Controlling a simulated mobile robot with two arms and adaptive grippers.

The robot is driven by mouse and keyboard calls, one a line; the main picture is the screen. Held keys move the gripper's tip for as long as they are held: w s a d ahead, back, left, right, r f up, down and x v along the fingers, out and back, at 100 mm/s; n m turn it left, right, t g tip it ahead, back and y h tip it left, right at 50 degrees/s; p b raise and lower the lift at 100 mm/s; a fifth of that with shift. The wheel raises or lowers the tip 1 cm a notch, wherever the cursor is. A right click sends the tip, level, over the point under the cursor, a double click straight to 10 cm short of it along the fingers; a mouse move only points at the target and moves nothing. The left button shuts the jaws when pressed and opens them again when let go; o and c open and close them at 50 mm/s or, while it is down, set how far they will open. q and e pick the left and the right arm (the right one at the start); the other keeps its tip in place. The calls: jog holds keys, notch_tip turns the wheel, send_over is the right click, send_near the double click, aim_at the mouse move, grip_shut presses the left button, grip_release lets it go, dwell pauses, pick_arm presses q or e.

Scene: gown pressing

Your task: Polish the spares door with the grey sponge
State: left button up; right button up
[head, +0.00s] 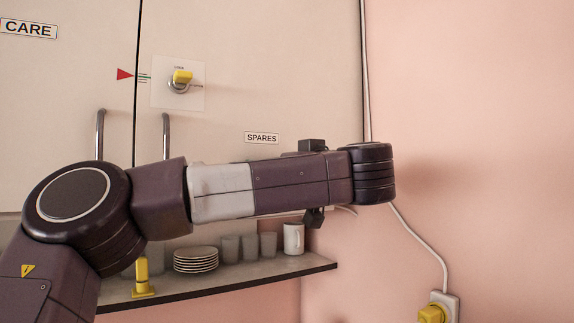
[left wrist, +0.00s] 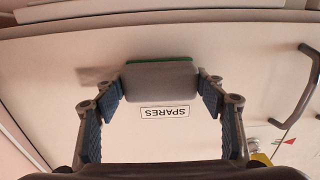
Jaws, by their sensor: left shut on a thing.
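The spares door (head: 230,60) is a cream cabinet door with a SPARES label (head: 262,138), a bar handle (head: 166,135) and a yellow-handled latch (head: 182,78). In the left wrist view the spares door (left wrist: 60,60) appears upside down. My left gripper (left wrist: 167,80) is shut on the grey sponge (left wrist: 160,82), which has a green layer along one edge. The sponge is in front of the door beside the label; whether it touches the door I cannot tell. In the head view my left arm hides the sponge and fingers. My right gripper is not in view.
Below the door a shelf (head: 310,268) holds stacked plates (head: 196,260), several cups, a white mug (head: 293,238) and a yellow object (head: 142,278). A CARE door (head: 60,80) adjoins on the left. A cable (head: 420,240) runs down the pink wall to a socket (head: 440,308).

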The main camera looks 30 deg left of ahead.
pick_arm(q)
jog(key=shift+w+d+p, duration=0.4)
jog(key=shift+w+d, duration=0.05)
jog(key=shift+w, duration=0.35)
jog(key=shift+f, duration=0.1)
jog(key=shift+w+d+p, duration=0.15)
jog(key=shift+w+p, duration=0.05)
jog(key=shift+p, duration=0.1)
jog(key=w+d+p, duration=0.2)
jog(key=w+p, duration=0.1)
jog(key=shift+w, duration=0.25)
